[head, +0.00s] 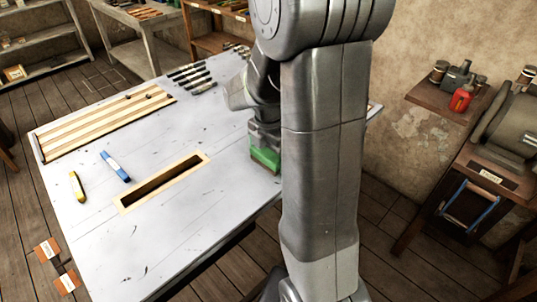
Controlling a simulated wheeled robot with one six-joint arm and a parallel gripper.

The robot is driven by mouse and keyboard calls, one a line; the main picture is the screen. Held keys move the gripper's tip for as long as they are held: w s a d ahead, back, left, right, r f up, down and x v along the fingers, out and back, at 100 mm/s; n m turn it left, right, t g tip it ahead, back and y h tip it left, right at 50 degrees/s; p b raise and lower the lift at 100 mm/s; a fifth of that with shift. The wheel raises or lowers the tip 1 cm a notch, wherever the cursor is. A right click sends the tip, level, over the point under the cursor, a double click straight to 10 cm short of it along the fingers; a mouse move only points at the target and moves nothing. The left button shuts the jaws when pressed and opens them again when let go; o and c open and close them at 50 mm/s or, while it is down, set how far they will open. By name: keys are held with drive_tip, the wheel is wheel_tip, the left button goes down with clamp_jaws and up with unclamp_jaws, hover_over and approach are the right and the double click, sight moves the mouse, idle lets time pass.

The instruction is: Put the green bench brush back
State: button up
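The green bench brush (264,159) is a green block with a brownish lower edge, at the right side of the grey bench top (160,245). My gripper (264,143) points down right at the top of the brush. Its fingertips are not clear, so I cannot tell whether they are closed on it. My arm hides the area to the right of the brush. I cannot tell whether the brush touches the bench. A wood-framed slot (194,160) with a dark opening lies in the bench top, left of the brush.
A blue-and-white piece (116,167) and a yellow piece (77,186) lie left of the slot. A slatted wooden rack (105,122) and several dark tools (190,76) lie farther back. The bench front is clear. A wall shelf holds a red bottle (461,98).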

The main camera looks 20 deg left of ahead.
sight(268, 151)
wheel_tip(268, 151, up, 12)
drive_tip(key=shift+r+p, duration=0.15)
drive_tip(key=shift+p, duration=0.25)
idle(0.3)
wheel_tip(268, 151, down, 12)
drive_tip(key=shift+f+b, duration=0.1)
drive_tip(key=shift+b, duration=0.25)
drive_tip(key=shift+r, duration=1.9)
